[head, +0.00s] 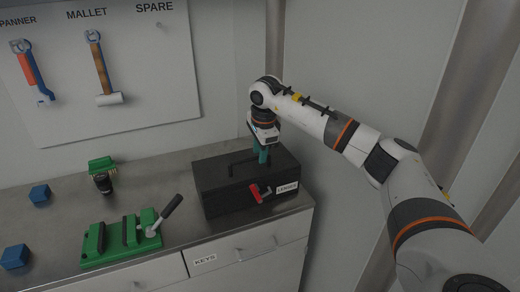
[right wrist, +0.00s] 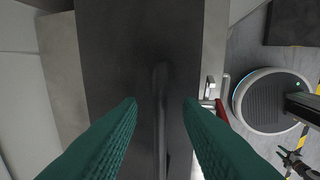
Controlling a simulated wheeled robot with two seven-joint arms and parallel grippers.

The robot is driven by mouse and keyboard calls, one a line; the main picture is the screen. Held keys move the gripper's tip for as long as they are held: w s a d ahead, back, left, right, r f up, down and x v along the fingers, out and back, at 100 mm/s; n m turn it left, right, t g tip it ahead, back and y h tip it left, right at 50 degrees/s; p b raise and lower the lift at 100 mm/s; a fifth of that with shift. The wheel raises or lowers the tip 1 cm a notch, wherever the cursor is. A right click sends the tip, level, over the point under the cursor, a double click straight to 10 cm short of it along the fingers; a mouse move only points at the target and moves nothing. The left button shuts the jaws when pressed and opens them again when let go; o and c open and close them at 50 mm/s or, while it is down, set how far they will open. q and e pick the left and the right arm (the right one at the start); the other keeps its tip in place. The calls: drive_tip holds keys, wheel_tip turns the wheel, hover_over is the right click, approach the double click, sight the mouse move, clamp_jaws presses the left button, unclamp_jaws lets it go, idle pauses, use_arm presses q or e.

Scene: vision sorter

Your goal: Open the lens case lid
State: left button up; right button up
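The lens case (head: 222,196) is a black box with a label reading "LENSES" on its front. It stands at the right end of the counter with its lid shut. A red latch (head: 258,193) sits on its front, and a dark handle (head: 238,163) runs along the lid. My right gripper (head: 263,158) points down over the lid. In the right wrist view its green fingers (right wrist: 160,103) are spread apart, one on each side of the handle (right wrist: 161,120). I cannot tell whether the fingers touch it. The red latch also shows there (right wrist: 222,112).
A green clamp fixture (head: 122,243) with a black lever stands left of the case. A green-topped dark object (head: 102,172) and blue blocks (head: 40,194) are farther left. A tool board (head: 115,70) hangs behind. A drawer labelled KEYS (head: 235,252) is below the counter.

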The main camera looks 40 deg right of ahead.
clamp_jaws()
drive_tip(key=shift+r, duration=0.15)
